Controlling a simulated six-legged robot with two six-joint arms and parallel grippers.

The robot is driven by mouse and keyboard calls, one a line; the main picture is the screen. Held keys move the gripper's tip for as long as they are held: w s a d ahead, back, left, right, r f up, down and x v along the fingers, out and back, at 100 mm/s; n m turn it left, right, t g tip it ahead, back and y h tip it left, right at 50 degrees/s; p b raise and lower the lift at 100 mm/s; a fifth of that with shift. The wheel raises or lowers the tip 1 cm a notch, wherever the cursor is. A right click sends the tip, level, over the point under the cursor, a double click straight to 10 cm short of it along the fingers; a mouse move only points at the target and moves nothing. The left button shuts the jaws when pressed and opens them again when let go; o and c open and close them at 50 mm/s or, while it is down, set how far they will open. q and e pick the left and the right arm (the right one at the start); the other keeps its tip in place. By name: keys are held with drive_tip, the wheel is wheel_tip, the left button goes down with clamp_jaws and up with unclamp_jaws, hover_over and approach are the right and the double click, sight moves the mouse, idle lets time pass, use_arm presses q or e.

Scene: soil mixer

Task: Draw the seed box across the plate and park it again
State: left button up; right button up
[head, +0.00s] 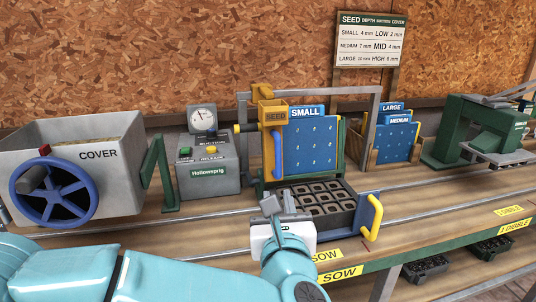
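The yellow seed box (274,115), lettered SEED, sits on a yellow frame at the upper left edge of the blue plate (312,148) marked SMALL. A yellow knob sticks out to its left, and a blue handle (277,155) hangs below it. My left gripper (281,204) is in front of and below the box, apart from it, over the near left corner of the black cell tray. Its fingers point up and away, and I cannot tell how far apart they are. My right gripper is not in view.
The black cell tray (349,216) with a yellow handle (374,217) stands on the rails below the plate. A grey COVER hopper (118,178) with a blue wheel and a grey control box (208,168) stand left. More plates (395,138) and a green machine (480,130) stand right.

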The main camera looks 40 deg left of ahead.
sight(278, 161)
use_arm(q)
drive_tip(key=shift+h, duration=0.3)
drive_tip(key=x, duration=0.5)
drive_tip(key=p+x, duration=0.1)
drive_tip(key=x, duration=0.4)
drive_tip(key=d+r+p+x, duration=0.1)
drive_tip(key=x, duration=0.5)
drive_tip(key=shift+w, duration=0.45)
clamp_jaws()
